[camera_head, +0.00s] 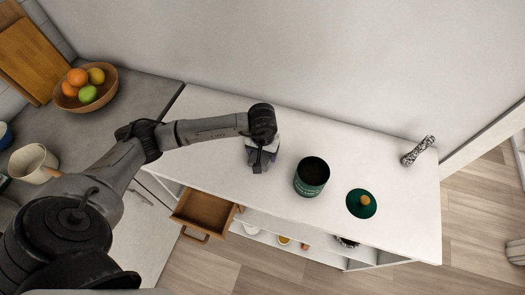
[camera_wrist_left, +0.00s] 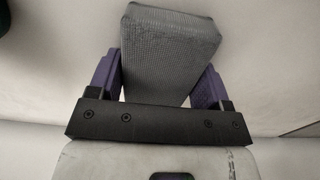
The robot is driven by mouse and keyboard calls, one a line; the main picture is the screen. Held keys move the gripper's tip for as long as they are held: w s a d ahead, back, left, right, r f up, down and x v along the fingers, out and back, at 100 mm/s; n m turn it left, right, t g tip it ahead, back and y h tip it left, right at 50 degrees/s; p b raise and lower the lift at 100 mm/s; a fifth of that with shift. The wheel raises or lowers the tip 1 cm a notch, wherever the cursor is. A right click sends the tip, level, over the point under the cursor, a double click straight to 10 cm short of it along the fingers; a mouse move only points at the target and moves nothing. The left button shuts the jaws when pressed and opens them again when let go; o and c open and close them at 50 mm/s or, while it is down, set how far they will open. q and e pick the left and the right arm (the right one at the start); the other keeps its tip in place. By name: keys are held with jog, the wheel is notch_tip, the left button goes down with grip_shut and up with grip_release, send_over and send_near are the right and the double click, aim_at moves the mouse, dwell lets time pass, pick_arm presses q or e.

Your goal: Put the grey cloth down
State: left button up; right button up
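The grey cloth (camera_wrist_left: 170,45) is a thick, block-shaped bundle with a woven texture in the left wrist view. It sits between the two purple fingers of my left gripper (camera_wrist_left: 158,82), which press against its sides. In the head view my left gripper (camera_head: 262,160) points down over the left part of the white countertop (camera_head: 215,122). The cloth is mostly hidden by the gripper there. I cannot tell whether the cloth touches the countertop. My right gripper is not in view.
A dark green canister (camera_head: 311,177), open at the top, stands right of the gripper. Its green lid (camera_head: 361,204) with a wooden knob lies further right. A speckled grinder (camera_head: 418,150) lies at the back right. An open wooden drawer (camera_head: 204,212) juts out below the counter.

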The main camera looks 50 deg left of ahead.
pick_arm(q)
jog(key=o, duration=0.4)
jog(key=shift+o, duration=0.4)
notch_tip(320, 180, up, 12)
jog(key=shift+r+p, duration=0.15)
jog(key=shift+p, duration=0.15)
